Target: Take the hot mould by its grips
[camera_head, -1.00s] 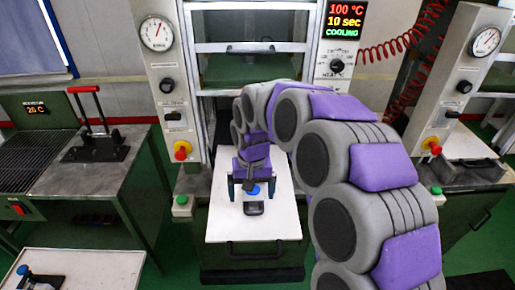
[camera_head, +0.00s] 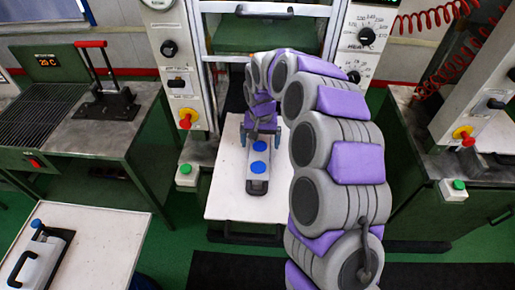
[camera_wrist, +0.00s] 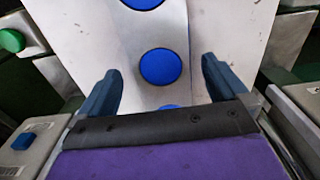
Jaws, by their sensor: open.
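The mould (camera_head: 257,170) is a narrow pale metal block with round blue knobs on top and a black handle at its near end. It lies on the white board in front of the press. My gripper (camera_head: 261,137) is at its far end, fingers apart, with nothing held. In the wrist view the open dark blue fingers of my gripper (camera_wrist: 158,70) stand on either side of the pale mould (camera_wrist: 184,75), with a blue knob (camera_wrist: 161,66) between them. A further knob is partly hidden by the gripper's black edge. I cannot tell whether the fingers touch the mould.
The white board (camera_head: 222,190) has bare room around the mould. A second mould with a black handle (camera_head: 22,268) lies on the white table (camera_head: 105,245) at lower left. A bench with a red-handled press (camera_head: 104,100) stands at left. Control columns flank the central press (camera_head: 265,35).

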